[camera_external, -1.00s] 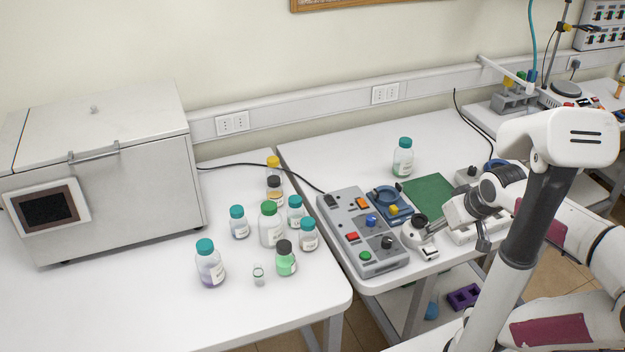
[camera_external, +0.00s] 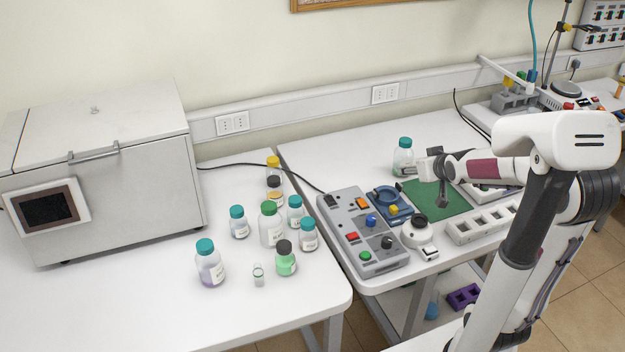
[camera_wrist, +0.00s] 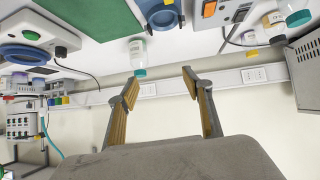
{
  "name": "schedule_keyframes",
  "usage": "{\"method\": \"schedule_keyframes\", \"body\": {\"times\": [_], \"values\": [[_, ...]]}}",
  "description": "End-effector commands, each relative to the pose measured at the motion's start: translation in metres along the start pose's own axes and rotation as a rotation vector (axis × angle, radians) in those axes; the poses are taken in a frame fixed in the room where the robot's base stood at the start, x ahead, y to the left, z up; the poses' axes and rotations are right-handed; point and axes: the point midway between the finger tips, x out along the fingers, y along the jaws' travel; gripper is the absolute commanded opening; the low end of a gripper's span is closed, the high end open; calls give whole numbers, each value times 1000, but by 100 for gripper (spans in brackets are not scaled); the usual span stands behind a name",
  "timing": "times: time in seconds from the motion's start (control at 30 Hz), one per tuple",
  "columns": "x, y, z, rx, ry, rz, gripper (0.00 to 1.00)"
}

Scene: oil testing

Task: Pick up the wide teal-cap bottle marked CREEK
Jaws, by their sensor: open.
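A wide clear bottle with a teal cap and some green contents (camera_external: 403,160) stands alone at the back of the right table, behind the green mat. In the wrist view, which is upside down, it (camera_wrist: 138,52) shows above and left of the finger gap, its cap toward the bottom; no marking is readable. My gripper (camera_external: 432,178) is just right of this bottle in the external view, over the mat, apparently partly overlapping its edge. In the wrist view my gripper (camera_wrist: 162,82) is open with nothing between its fingers. Another wide teal-cap bottle, with purple contents (camera_external: 210,266), stands on the left table.
Several other bottles, including a green-capped one (camera_external: 270,226), cluster on the left table. A grey control box (camera_external: 362,235), a blue device (camera_external: 388,203) and the green mat (camera_external: 437,203) lie near my gripper. A white slotted rack (camera_external: 482,222) is to the right.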

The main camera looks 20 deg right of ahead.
Motion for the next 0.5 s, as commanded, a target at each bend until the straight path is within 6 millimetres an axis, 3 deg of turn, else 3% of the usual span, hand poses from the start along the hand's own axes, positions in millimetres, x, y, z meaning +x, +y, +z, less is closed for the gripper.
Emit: {"method": "schedule_keyframes", "body": {"times": [0.5], "values": [[88, 31, -34, 14, 206, 24, 50]]}}
